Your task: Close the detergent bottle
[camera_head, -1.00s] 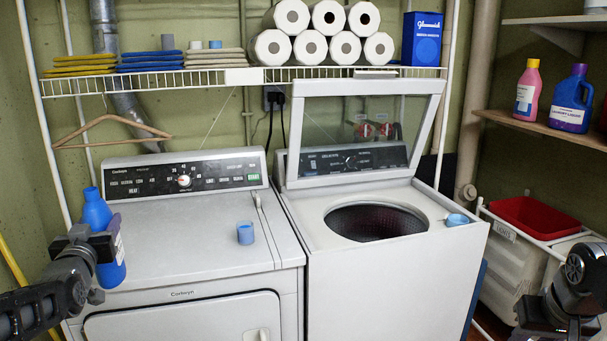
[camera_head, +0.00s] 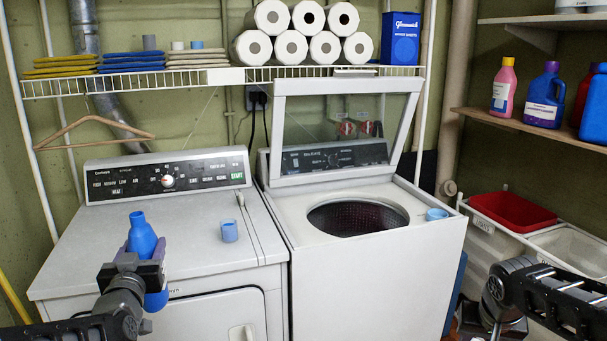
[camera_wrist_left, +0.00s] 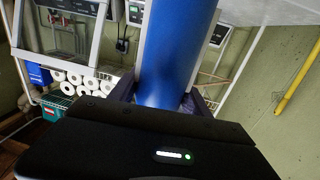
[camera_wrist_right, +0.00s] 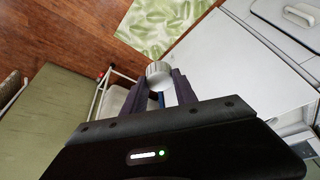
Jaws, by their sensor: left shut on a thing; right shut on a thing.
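The blue detergent bottle (camera_head: 142,237) is upright in front of the left machine, its narrow top uncovered by any visible cap. My left gripper (camera_head: 138,268) is shut around its body. In the left wrist view the bottle's blue body (camera_wrist_left: 175,50) stands between the fingers, its top out of frame. My right gripper (camera_wrist_right: 158,92) is shut on a small whitish cylinder, which looks like a cap (camera_wrist_right: 158,74). In the head view only the right arm shows at the lower right; the held cap cannot be made out there.
A light blue cup (camera_head: 230,231) stands on the dryer (camera_head: 185,255). Another light blue cup (camera_head: 437,214) sits on the washer's right rim; the washer (camera_head: 375,265) has its lid raised. Bottles stand on a wooden shelf (camera_head: 500,122) at right. A red bin (camera_head: 512,212) lies below.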

